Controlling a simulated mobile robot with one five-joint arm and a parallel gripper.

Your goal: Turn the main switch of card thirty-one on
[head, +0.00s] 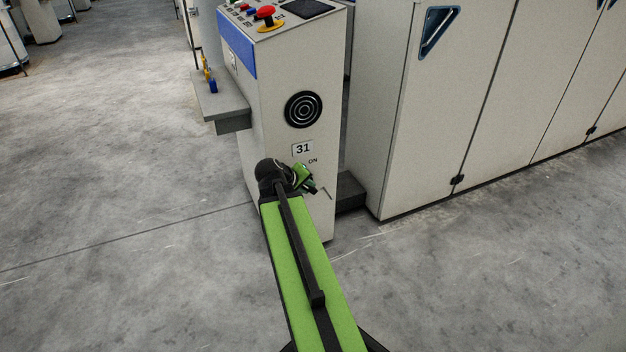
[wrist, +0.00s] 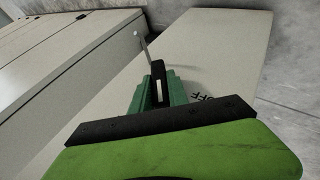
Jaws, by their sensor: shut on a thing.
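The control cabinet of card thirty-one (head: 270,170) stands ahead in the head view, with a "31" plate (head: 302,149) and an "ON" label (head: 313,161) below it. My gripper (head: 310,187) is at the cabinet's front, just below that label. In the wrist view my green fingers (wrist: 158,92) are shut on the black handle of the main switch (wrist: 158,70), which has a white mark. An "OFF" label (wrist: 209,104) shows beside the fingers in the wrist view. The switch's base is hidden, and I cannot tell exactly where its handle points.
A thin grey rod (wrist: 143,45) sticks out close to the switch. A red emergency button (head: 265,12) is on the cabinet's top. A grey side shelf (head: 219,107) holds small bottles. Large machine panels (head: 450,110) stand to the right. The floor (head: 120,200) at left is clear.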

